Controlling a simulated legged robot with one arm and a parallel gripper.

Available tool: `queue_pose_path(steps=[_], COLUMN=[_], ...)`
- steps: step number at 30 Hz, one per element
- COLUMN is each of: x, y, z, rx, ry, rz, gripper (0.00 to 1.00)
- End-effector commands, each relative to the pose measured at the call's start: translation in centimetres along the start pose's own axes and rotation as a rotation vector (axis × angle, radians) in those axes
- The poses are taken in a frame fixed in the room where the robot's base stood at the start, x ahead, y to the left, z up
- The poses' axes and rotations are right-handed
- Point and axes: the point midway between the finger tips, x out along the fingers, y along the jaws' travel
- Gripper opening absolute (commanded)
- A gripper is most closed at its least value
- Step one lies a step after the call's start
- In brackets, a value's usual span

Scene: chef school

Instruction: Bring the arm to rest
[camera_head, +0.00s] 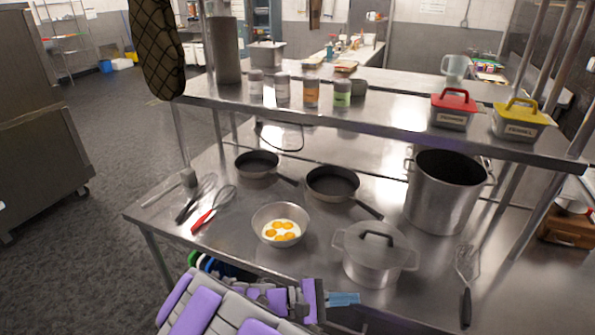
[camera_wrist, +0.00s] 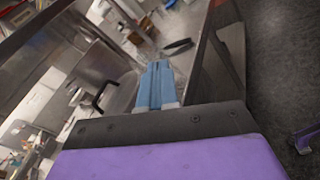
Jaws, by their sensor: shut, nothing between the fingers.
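My gripper (camera_head: 343,299) shows at the bottom of the head view, its blue fingers pointing right. It is in front of the steel table's near edge, below the lidded pot (camera_head: 375,262). In the wrist view my gripper's blue fingers (camera_wrist: 157,77) lie side by side, shut and empty. My folded purple and grey arm (camera_head: 235,305) fills the bottom of the head view, close to the table's front.
The steel table (camera_head: 225,245) holds a bowl of egg yolks (camera_head: 280,226), two pans (camera_head: 333,184), whisks (camera_head: 466,275) and a tall stockpot (camera_head: 443,190). A shelf (camera_head: 395,112) with jars and tubs stands above. Open floor (camera_head: 80,255) lies left.

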Motion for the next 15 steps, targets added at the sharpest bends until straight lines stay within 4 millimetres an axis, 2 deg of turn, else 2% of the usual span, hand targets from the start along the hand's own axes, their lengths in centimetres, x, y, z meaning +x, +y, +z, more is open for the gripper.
queue_pose_path(steps=[1, 6, 10, 15], x=[1.4, 4.8, 6.6, 8.1], y=[-0.1, -1.6, -3.3, -6.0], z=[1.6, 5.7, 8.5, 11.6], rx=[0.033, 0.126, 0.197, 0.293], ry=[0.000, 0.015, 0.039, 0.089], rz=[-0.066, -0.274, -0.429, -0.626], gripper=[0.00, 0.00, 0.00, 0.00])
